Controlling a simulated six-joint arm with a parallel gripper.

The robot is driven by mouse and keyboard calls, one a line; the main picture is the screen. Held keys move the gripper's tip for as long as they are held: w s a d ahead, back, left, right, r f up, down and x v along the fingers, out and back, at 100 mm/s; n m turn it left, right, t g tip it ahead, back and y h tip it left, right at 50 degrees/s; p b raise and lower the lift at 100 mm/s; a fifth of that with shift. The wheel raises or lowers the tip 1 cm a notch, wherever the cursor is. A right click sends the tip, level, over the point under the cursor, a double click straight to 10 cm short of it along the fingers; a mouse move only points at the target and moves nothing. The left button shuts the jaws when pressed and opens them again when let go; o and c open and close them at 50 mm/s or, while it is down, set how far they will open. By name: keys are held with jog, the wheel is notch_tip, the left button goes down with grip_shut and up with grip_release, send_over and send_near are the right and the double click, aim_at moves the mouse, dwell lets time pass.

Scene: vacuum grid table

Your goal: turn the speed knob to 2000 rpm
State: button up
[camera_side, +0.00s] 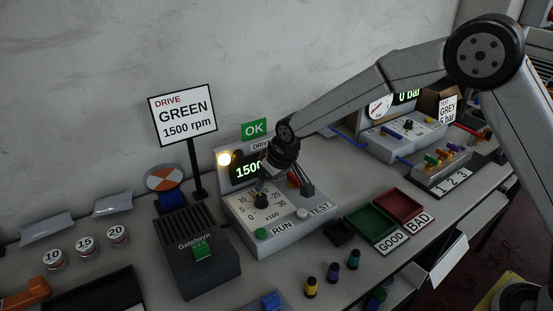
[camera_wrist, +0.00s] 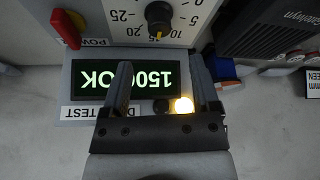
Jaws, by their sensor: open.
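The speed knob (camera_side: 262,201) is black, on the sloped face of the grey drive box, inside a dial marked 0 to 30, x100. In the wrist view the knob (camera_wrist: 159,15) shows at the top, its yellow pointer near 15. The drive display (camera_wrist: 118,79) reads 1500 OK, upside down. My gripper (camera_side: 290,185) hangs over the box close to the display and knob. In the wrist view my gripper (camera_wrist: 158,70) has its fingers apart, with nothing between them and the knob beyond their tips. The fingers partly cover the display.
A yellow lamp (camera_side: 224,159) glows beside the display. A red power lever (camera_wrist: 66,28) stands near the knob. A green RUN button (camera_side: 261,234) and pale TEST button (camera_side: 302,213) sit at the box front. A sign (camera_side: 185,116) reads DRIVE GREEN 1500 rpm.

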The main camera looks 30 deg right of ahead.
aim_at(261, 196)
jog(key=shift+x, duration=3.75)
jog(key=shift+c, duration=0.2)
grip_shut()
